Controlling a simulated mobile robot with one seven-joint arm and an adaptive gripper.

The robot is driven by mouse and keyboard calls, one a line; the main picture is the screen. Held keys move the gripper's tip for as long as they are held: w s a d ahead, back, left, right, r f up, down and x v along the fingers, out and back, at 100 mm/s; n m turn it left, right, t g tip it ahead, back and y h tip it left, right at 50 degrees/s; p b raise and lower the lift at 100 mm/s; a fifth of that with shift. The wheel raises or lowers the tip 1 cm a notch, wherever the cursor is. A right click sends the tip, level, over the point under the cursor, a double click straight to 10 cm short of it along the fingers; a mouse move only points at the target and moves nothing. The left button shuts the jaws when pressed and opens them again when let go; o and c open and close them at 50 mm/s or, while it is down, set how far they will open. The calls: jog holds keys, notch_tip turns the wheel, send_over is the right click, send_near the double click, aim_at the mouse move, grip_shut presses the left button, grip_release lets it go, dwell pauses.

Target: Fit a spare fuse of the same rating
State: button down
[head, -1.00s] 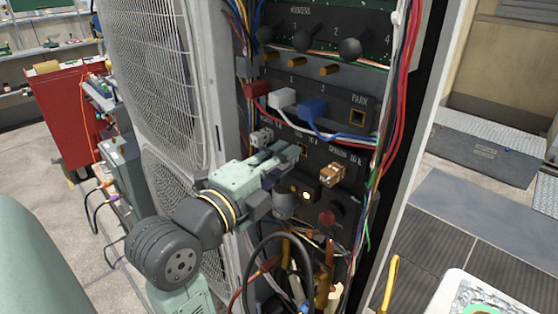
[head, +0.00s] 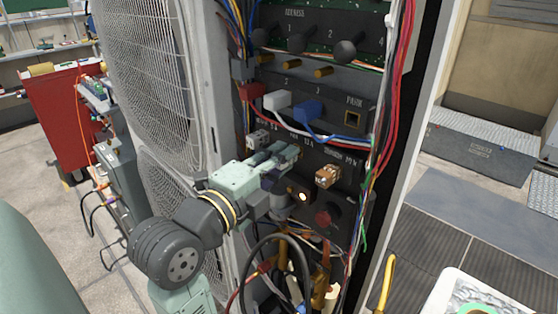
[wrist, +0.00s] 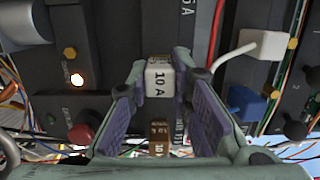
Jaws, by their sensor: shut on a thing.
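In the wrist view, a small white block marked 10 A (wrist: 159,80) sits between my fingertips, with a brown patch at its top. My gripper (wrist: 160,85) is shut on this 10 A fuse. A brown piece marked 10 (wrist: 158,140) shows farther down between the fingers. In the head view my gripper (head: 292,152) is close to the fuse row on the dark panel, and its fingers hide the held fuse and part of the labels. A copper-and-white block (head: 327,176) sits on the panel to the right. A pale block (head: 258,137) sits left of the fingers.
White (head: 277,100) and blue (head: 309,110) plugs with cables lie just above my gripper. A lit lamp (head: 303,196) and a red button (head: 323,218) are below it. Red wires (head: 400,90) run down the cabinet's right side. Loose cables loop below.

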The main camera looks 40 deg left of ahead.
jog(key=shift+w, duration=0.6)
dwell(0.3)
jog(key=c, duration=1.4)
grip_release()
jog(key=shift+o, duration=0.2)
jog(key=s+d, duration=0.1)
jog(key=s, duration=1.1)
